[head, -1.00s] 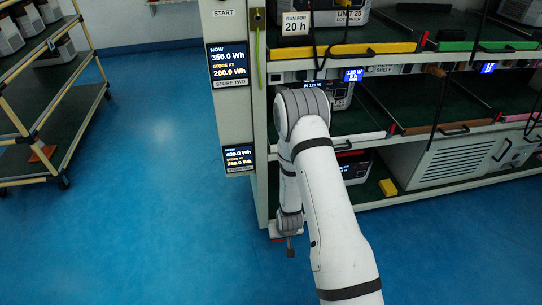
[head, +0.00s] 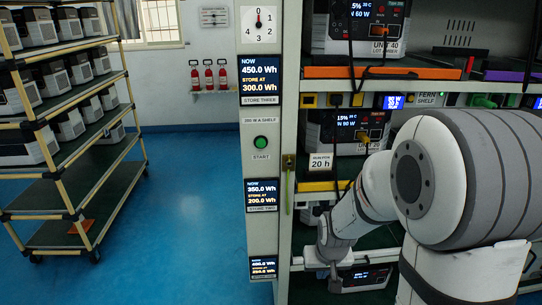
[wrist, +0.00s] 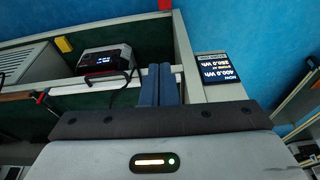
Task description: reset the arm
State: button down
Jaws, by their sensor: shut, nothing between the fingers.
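My arm reaches down in front of the rack (head: 290,120) in the head view. My gripper (head: 334,284) hangs low by the rack's left post, small and partly dark there. In the wrist view my gripper (wrist: 162,68) shows two blue fingers side by side, shut with nothing between them. Past the fingers, a power unit (wrist: 104,60) with a lit display sits on a dark green shelf, to their left. A lit sign (wrist: 216,68) on the post is to their right. I cannot tell the exact gap between gripper and rack.
A START button (head: 260,143) and lit store signs (head: 262,194) are on the post. Units (head: 348,132) with hanging cables fill rack shelves. A wheeled cart (head: 60,200) loaded with several units stands at left. Blue floor (head: 180,240) between cart and rack is clear.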

jog(key=s+d+r+p, duration=0.1)
jog(key=s+r+p, duration=0.4)
jog(key=r, duration=0.8)
jog(key=s+d+r+p, duration=0.1)
jog(key=s+r+p, duration=0.5)
jog(key=s+r, duration=0.4)
jog(key=v, duration=0.3)
jog(key=shift+r, duration=0.35)
